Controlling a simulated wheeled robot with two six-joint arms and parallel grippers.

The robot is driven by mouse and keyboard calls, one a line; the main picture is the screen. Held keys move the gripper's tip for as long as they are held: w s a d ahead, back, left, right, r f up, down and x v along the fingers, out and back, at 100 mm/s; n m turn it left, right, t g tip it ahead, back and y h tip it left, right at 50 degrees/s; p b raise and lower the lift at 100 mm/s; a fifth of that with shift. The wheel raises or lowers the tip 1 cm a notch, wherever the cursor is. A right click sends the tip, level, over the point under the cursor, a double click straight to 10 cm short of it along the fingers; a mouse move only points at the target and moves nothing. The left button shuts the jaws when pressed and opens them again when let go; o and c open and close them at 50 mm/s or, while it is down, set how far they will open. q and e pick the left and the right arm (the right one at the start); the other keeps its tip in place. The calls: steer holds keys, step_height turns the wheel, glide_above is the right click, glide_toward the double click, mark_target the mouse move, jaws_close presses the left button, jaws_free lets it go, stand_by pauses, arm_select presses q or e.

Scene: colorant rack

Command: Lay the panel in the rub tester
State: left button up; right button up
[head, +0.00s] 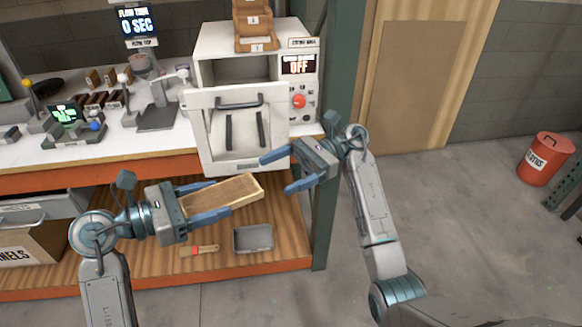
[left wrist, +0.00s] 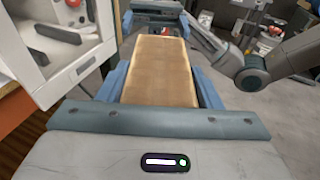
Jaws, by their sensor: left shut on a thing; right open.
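A flat tan wooden panel (head: 222,194) lies between the blue fingers of my left gripper (head: 215,200), which is shut on it. The panel is held roughly level in front of the bench, above the lower shelf. It also fills the middle of the left wrist view (left wrist: 160,72), between both fingers. My right gripper (head: 281,172) is open and empty, in front of the lower edge of the white oven. A rub tester cannot be told for certain among the devices on the bench; a small device with a green screen (head: 66,113) stands at the left.
The white oven (head: 205,165) has its door lowered, and its display reads OFF. A grey tray (head: 253,238) and a red-and-tan brush (head: 199,251) lie on the lower shelf. A green post (head: 325,215) stands at the bench's right end. A red bin (head: 546,158) stands on open floor.

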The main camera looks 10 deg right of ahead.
mark_target(240, 190)
steer(key=x, duration=1)
steer(key=shift+w, duration=0.1)
steer(key=c, duration=1.1)
arm_select(q)
steer(key=o, duration=1.1)
arm_select(e)
steer(key=shift+c, duration=0.2)
arm_select(q)
steer(key=shift+o, duration=0.2)
steer(key=shift+a, duration=0.1)
